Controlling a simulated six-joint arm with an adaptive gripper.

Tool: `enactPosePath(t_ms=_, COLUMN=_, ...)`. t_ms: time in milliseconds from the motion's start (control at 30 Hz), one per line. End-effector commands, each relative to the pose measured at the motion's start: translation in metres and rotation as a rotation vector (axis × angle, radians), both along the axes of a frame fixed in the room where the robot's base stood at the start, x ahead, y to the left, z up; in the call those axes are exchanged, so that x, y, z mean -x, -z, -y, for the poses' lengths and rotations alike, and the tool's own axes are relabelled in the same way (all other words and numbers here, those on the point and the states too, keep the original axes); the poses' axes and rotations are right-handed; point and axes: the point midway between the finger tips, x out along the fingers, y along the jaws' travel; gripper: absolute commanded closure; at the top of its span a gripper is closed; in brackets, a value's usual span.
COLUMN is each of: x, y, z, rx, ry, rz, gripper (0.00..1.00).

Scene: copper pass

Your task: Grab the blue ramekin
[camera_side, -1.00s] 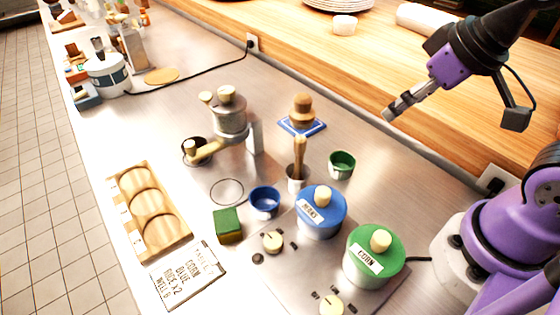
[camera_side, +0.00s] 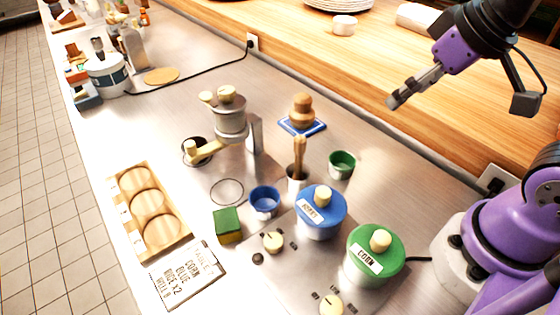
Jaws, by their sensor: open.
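The blue ramekin (camera_side: 264,203) is a small round cup standing upright on the steel counter, left of the blue-lidded pot. Its inside looks empty. My gripper (camera_side: 394,101) is at the upper right, in the air, well apart from the ramekin and pointing down to the left. It is open, with nothing seen between its fingers.
Close to the ramekin are a green sponge (camera_side: 227,226), a blue-lidded pot (camera_side: 320,212) and a metal cup (camera_side: 297,180) holding a wooden tool. A green ramekin (camera_side: 342,164), a green-lidded corn pot (camera_side: 374,254) and a grinder (camera_side: 230,122) stand farther off.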

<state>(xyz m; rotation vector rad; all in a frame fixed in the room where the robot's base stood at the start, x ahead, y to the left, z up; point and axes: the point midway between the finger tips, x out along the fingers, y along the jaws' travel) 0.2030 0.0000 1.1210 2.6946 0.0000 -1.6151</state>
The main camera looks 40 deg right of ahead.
Motion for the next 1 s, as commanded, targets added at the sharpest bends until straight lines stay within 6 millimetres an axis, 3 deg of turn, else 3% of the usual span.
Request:
enactPosePath(t_ms=100, x=-0.001, y=-0.037, z=0.0, rx=0.0, ry=0.0, rz=0.009, gripper=0.21)
enactPosePath(t_ms=267, x=-0.031, y=-0.048, z=-0.022, rx=-0.008, ry=-0.013, rz=-0.08, gripper=0.21)
enactPosePath(t_ms=400, x=-0.057, y=-0.054, z=-0.052, rx=-0.01, ry=-0.013, rz=-0.151, gripper=0.21)
enactPosePath(t_ms=633, x=-0.084, y=-0.05, z=-0.114, rx=-0.007, ry=-0.01, rz=-0.248, gripper=0.21)
enactPosePath(t_ms=900, x=-0.089, y=-0.033, z=-0.181, rx=0.001, ry=-0.006, rz=-0.331, gripper=0.21)
enactPosePath(t_ms=967, x=-0.087, y=-0.028, z=-0.197, rx=0.004, ry=-0.006, rz=-0.349, gripper=0.21)
enactPosePath(t_ms=1000, x=-0.089, y=-0.023, z=-0.19, rx=0.008, ry=0.002, rz=-0.344, gripper=0.21)
